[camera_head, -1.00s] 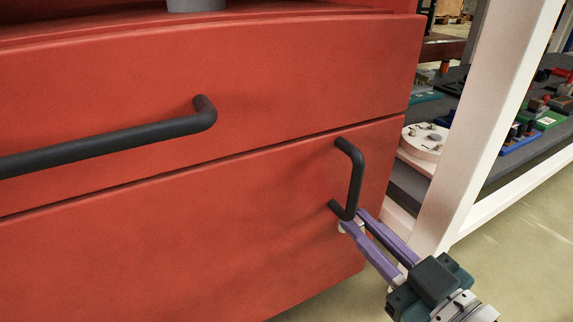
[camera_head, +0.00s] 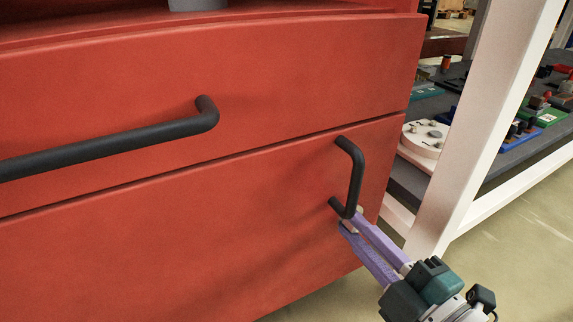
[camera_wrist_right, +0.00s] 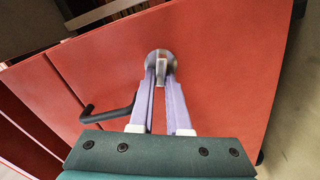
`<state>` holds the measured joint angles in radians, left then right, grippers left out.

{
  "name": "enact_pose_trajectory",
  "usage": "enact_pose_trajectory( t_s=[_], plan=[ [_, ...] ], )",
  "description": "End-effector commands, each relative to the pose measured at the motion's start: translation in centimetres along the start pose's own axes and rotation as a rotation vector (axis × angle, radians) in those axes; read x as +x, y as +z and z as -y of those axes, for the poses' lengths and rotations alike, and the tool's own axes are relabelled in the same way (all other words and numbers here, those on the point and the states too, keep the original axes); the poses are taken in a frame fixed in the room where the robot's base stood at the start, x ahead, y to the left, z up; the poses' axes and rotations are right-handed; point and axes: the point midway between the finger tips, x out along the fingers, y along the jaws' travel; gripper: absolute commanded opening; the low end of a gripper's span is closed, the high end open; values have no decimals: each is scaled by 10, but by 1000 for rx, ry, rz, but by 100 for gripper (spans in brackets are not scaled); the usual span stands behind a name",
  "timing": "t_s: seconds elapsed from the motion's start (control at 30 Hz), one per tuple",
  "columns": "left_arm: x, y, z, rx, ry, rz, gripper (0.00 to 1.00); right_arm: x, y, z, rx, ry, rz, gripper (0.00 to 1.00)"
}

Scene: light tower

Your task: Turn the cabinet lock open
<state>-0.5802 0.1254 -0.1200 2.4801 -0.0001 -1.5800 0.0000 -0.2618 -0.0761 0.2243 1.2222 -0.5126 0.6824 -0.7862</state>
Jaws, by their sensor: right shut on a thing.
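The red cabinet (camera_head: 200,240) fills the left and middle of the head view. Its lock (camera_wrist_right: 160,64) is a round grey metal piece with a raised key-like tab, seen in the right wrist view on the red front. My right gripper (camera_head: 350,222) has its purple fingers just below the small black handle (camera_head: 354,175). In the right wrist view my right gripper (camera_wrist_right: 161,78) is shut on the lock's tab, one finger on each side. In the head view the fingers and handle mostly hide the lock. My left gripper is not in view.
A long black handle (camera_head: 110,143) crosses the upper red panel. A white post (camera_head: 490,130) stands right of the cabinet. Behind it a grey shelf (camera_head: 410,178) holds a white round piece (camera_head: 424,137) and several small parts. The floor at the lower right is clear.

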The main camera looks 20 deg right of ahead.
Motion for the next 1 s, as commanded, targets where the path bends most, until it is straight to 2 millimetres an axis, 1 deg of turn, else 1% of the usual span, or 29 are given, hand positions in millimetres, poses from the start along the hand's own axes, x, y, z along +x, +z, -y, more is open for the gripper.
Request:
enact_pose_trajectory(
  t_s=[0.1,0.3,0.5,0.7,1.0],
  plan=[
    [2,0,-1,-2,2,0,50,0,0,2,-99,-1,1,0],
    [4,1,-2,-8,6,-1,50,0,1,4,-243,-2,2,0],
    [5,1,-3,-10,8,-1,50,0,1,4,-339,-2,1,0],
    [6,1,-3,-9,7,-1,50,0,1,5,-389,-2,1,0],
    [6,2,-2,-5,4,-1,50,0,1,5,-406,-2,1,0]
  ],
)
